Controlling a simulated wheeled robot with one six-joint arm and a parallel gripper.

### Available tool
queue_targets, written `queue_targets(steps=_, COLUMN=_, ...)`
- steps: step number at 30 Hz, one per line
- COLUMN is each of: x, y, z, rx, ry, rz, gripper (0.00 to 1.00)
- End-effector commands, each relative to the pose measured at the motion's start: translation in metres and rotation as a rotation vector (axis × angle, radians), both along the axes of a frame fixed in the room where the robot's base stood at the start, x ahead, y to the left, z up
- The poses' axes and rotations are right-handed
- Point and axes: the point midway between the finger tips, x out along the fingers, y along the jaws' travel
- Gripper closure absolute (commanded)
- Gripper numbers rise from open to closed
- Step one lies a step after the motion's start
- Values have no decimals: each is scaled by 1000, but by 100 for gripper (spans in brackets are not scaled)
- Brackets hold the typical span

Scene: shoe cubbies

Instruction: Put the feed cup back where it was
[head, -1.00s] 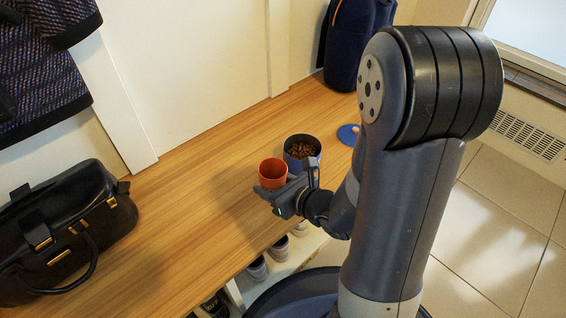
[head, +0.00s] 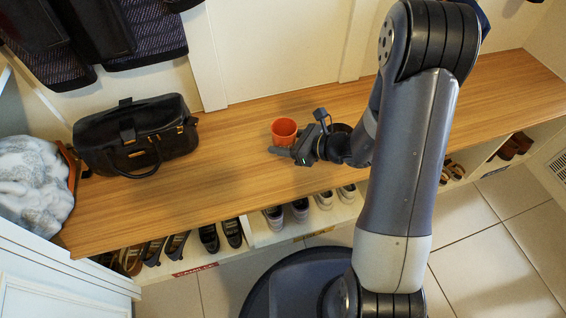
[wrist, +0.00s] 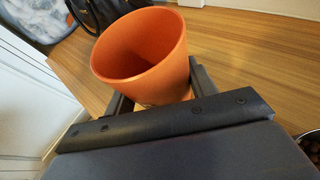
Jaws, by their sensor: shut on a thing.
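The feed cup is an orange, tapered cup (head: 284,128) at the end of my arm, over the wooden bench top. It fills the top middle of the wrist view (wrist: 140,52), with its mouth open towards the camera and no food visible inside. My gripper (head: 283,146) is shut on the cup, with one finger at each side of it in the wrist view. I cannot tell how far its base is above the bench. A dark canister (head: 342,128) is mostly hidden behind my arm; brown kibble shows at the right edge of the wrist view (wrist: 313,144).
A black handbag (head: 135,140) stands on the bench (head: 232,165) to the left, with a fluffy grey-white thing (head: 32,180) beyond it. Coats hang above. Shoes (head: 298,208) fill the cubbies below. The bench between bag and cup is clear.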

Motion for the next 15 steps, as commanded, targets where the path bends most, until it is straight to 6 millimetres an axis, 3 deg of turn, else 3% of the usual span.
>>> queue_targets(steps=1, x=-1, y=0, z=-17, rx=1, ry=6, rz=0, gripper=72)
queue_targets(steps=3, x=-1, y=0, z=-31, rx=1, ry=6, rz=0, gripper=72)
queue_targets(steps=15, x=0, y=0, z=-73, rx=1, ry=4, rz=-1, gripper=72)
